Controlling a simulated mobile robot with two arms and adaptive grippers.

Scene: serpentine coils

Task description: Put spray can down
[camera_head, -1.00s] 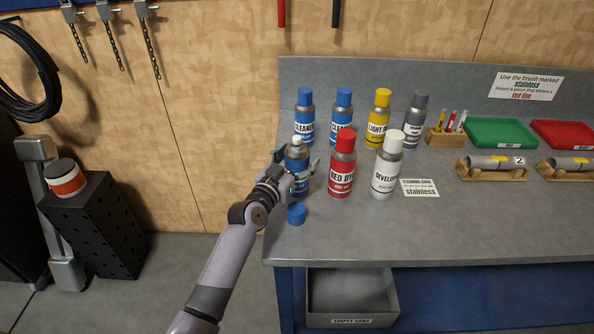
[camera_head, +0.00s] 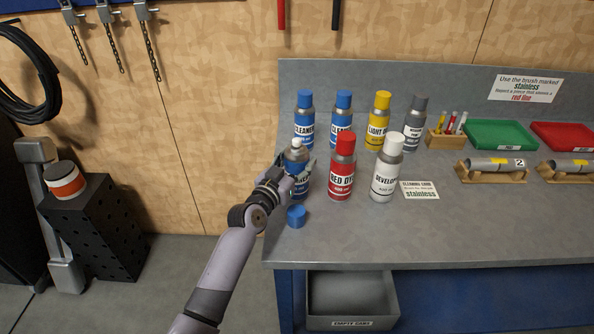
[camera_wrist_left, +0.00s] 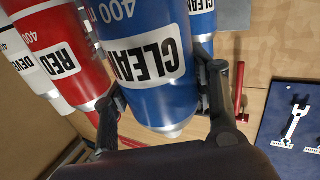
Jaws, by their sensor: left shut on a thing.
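The spray can (camera_head: 296,158) is a blue cleaner can with its cap off and a pale nozzle on top. It stands upright at the left end of the bench (camera_head: 420,235). My left gripper (camera_head: 295,176) is shut around it from the left. In the left wrist view, the blue can (camera_wrist_left: 150,70) sits between the two dark fingers of my left gripper (camera_wrist_left: 165,100). My right gripper is not in view.
A red dye can (camera_head: 342,170) and a white developer can (camera_head: 387,172) stand close to the right. Two blue cleaner cans (camera_head: 304,115), a yellow can (camera_head: 378,118) and a grey can (camera_head: 415,122) stand behind. The bench front is clear. An empty-cans bin (camera_head: 350,322) is below.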

